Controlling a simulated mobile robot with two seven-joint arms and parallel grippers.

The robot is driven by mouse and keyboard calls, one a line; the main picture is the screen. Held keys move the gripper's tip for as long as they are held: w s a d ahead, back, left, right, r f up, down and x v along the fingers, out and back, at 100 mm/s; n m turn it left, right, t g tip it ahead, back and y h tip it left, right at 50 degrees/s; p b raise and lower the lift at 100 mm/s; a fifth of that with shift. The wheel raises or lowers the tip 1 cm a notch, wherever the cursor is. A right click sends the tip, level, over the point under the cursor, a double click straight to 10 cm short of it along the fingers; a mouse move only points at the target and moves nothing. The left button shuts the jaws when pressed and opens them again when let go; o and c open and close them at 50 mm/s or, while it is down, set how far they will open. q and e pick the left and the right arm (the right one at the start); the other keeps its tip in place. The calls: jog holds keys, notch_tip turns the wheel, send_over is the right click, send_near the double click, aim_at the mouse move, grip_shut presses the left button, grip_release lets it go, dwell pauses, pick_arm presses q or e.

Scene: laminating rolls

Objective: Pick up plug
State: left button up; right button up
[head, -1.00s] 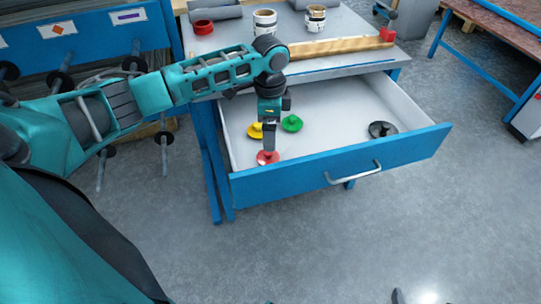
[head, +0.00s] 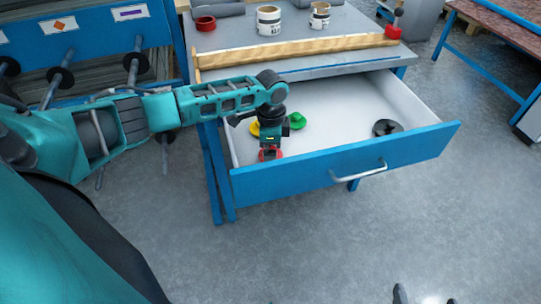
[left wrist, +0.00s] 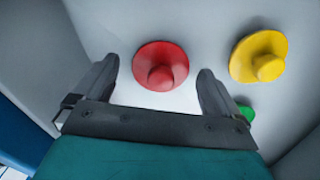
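A red plug (left wrist: 160,66), a round disc with a knob, lies in the white drawer (head: 340,115). In the head view the red plug (head: 263,158) is mostly hidden by my left gripper (head: 270,153). In the left wrist view my left gripper (left wrist: 158,88) is open, its two fingers on either side of the red plug's near part, not closed on it. A yellow plug (left wrist: 262,58) lies to the right, and a green plug (left wrist: 246,113) is mostly hidden behind a finger. A black plug (head: 387,128) lies at the drawer's right. Two separated dark tips at the bottom edge look like my right gripper (head: 426,299).
The open drawer has a blue front (head: 345,158) with a metal handle (head: 360,174). The drawer's middle is clear.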

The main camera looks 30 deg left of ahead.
pick_arm(q)
jog(key=c, duration=1.1)
jog(key=shift+r, duration=0.1)
